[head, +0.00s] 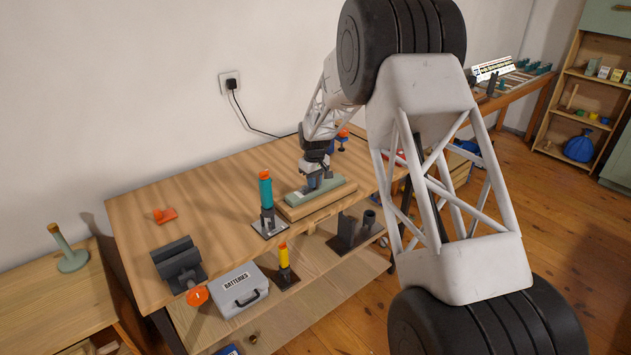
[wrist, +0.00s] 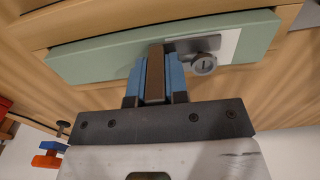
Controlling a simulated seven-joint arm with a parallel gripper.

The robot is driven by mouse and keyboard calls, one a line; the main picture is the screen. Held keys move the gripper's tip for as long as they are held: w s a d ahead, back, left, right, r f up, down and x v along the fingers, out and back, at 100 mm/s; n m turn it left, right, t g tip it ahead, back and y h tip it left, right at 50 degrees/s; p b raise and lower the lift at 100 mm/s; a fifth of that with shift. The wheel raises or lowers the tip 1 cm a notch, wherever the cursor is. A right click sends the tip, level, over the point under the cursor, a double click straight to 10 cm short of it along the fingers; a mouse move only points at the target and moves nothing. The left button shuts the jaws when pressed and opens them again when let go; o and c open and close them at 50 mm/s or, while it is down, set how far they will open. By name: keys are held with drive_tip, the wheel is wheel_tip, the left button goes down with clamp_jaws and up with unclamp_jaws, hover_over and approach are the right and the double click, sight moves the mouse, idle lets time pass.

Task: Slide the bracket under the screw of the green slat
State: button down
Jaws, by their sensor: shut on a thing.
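The green slat (wrist: 100,52) lies flat on a wooden board; it also shows on the workbench in the head view (head: 300,197). A slotted grey screw (wrist: 203,63) stands at the slat's right part in the wrist view, beside a white patch (wrist: 232,42). The bracket has a brownish upright tab and a flat grey plate (wrist: 188,45) pointing right, close to the screw. I cannot tell whether the plate lies under the screw head. My gripper (wrist: 155,77) is shut on the tab, its blue fingers either side; in the head view it is over the slat (head: 318,180).
A teal-handled tool (head: 265,190) stands just left of the board. A dark vise-like block (head: 178,262) and an orange piece (head: 164,215) lie further left on the workbench (head: 215,215). A battery case (head: 240,288) is on the lower shelf. The bench's middle left is clear.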

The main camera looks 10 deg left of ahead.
drive_tip(key=shift+s+a+f, duration=0.1)
drive_tip(key=shift+s+a, duration=0.5)
idle(0.7)
drive_tip(key=c, duration=1.1)
unclamp_jaws()
drive_tip(key=shift+c, duration=0.2)
drive_tip(key=shift+o, duration=0.4)
drive_tip(key=shift+s+f, duration=0.1)
wheel_tip(320, 180, up, 8)
drive_tip(key=shift+d, duration=0.1)
drive_tip(key=shift+r, duration=0.25)
